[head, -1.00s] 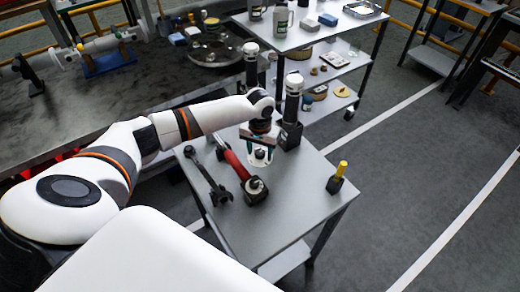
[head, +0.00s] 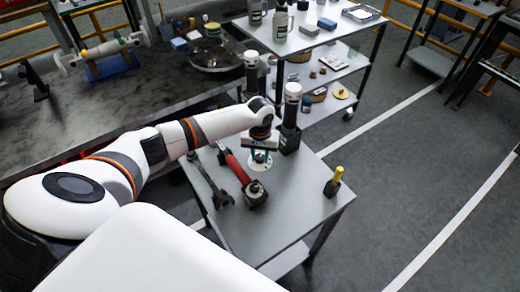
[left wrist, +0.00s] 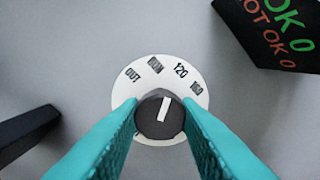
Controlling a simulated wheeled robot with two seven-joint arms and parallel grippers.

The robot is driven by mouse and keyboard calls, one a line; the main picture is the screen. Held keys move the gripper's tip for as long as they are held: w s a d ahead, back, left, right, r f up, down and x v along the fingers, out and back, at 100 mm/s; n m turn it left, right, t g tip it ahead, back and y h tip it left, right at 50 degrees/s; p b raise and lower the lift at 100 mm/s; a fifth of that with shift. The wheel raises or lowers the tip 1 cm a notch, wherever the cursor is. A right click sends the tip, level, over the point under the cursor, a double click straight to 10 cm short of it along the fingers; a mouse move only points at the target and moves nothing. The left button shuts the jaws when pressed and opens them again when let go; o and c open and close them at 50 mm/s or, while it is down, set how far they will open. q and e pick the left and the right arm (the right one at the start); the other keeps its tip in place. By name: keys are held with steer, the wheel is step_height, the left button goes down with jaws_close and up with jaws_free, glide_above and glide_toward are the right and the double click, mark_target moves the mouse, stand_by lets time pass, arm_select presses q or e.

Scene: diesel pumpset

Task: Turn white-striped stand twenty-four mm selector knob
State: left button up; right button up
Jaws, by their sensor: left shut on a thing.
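The selector knob (left wrist: 159,115) is a small dark round knob with a white stripe. It sits on a white round dial plate (left wrist: 148,68) on the grey table top. The plate carries several marks, among them OUT, 120 and 180. The stripe points up and slightly right, between the second mark and 120. My left gripper (left wrist: 160,117) has its teal fingers on both sides of the knob, shut on it. In the head view my left gripper (head: 260,156) is low over the dial plate (head: 261,167), and its fingers hide most of the knob. My right gripper is not in view.
A dark holder with a white-topped cylinder (head: 292,108) stands close behind the gripper. A red-handled tool (head: 238,168) and a dark wrench (head: 212,182) lie to the left. A yellow-topped black piece (head: 333,183) stands near the right edge. The table front is clear.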

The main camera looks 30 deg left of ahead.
mark_target(260, 157)
arm_select(q)
steer(key=n+p, duration=0.4)
steer(key=p, duration=0.1)
steer(key=n+p, duration=0.2)
steer(key=shift+r, duration=0.25)
steer(key=n+p, duration=0.2)
steer(key=n, duration=0.1)
steer(key=shift+f, duration=0.1)
steer(key=shift+f+n+p, duration=0.1)
steer(key=shift+n+p, duration=0.9)
steer(key=shift+n, duration=0.2)
steer(key=shift+a, duration=0.1)
steer(key=o, duration=1)
steer(key=shift+r, duration=0.4)
step_height(260, 157, up, 11)
steer(key=shift+r, duration=0.1)
